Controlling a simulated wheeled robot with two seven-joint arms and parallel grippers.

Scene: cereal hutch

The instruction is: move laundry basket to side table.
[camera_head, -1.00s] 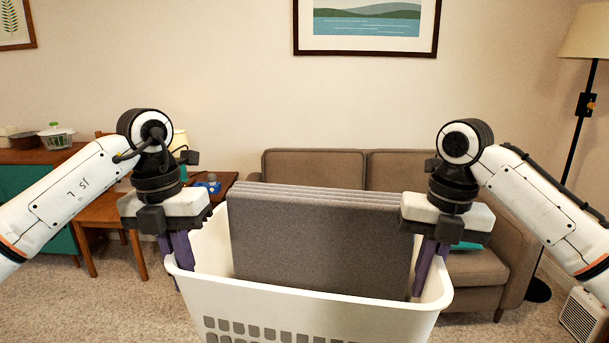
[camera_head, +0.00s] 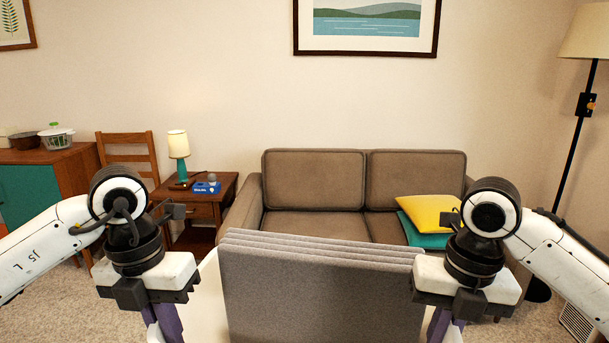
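The white laundry basket (camera_head: 209,304) is at the bottom centre, mostly cut off by the lower edge. A stack of grey folded fabric (camera_head: 320,295) stands upright in it and rises above the rim. My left gripper (camera_head: 163,325) is at the basket's left side and my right gripper (camera_head: 446,328) at its right side. Their purple fingers point down at the rim; the tips are out of view. Both appear shut on the basket, which has moved with them. The wooden side table (camera_head: 200,211) stands beyond, left of the sofa.
The side table holds a lit lamp (camera_head: 178,151), a blue tissue box (camera_head: 207,187) and a small dark item. A brown sofa (camera_head: 315,180) with yellow (camera_head: 428,212) and teal cushions is straight ahead. A wooden chair (camera_head: 127,153) and cabinet (camera_head: 30,195) stand left.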

